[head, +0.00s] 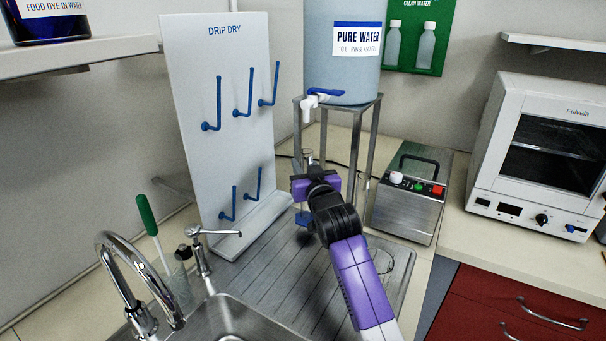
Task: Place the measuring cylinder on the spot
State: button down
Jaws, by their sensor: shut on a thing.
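I cannot make out a marked spot.
The pure water tank (341,75) stands on a metal stand (371,150). The drip dry board (195,170) with blue pegs is left of my gripper. A steel box (405,213) with a handle is to the right. The sink (245,322) and tap (130,262) are in front.

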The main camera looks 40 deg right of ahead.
jog(key=shift+w+d, duration=0.2)
jog(key=shift+w, duration=0.15)
jog(key=shift+f, duration=0.15)
jog(key=shift+f+p, duration=0.3)
jog(key=shift+f, duration=1.4)
jog(key=c, duration=1.1)
grip_release()
jog(key=b+v, duration=0.1)
jog(key=v, duration=1.1)
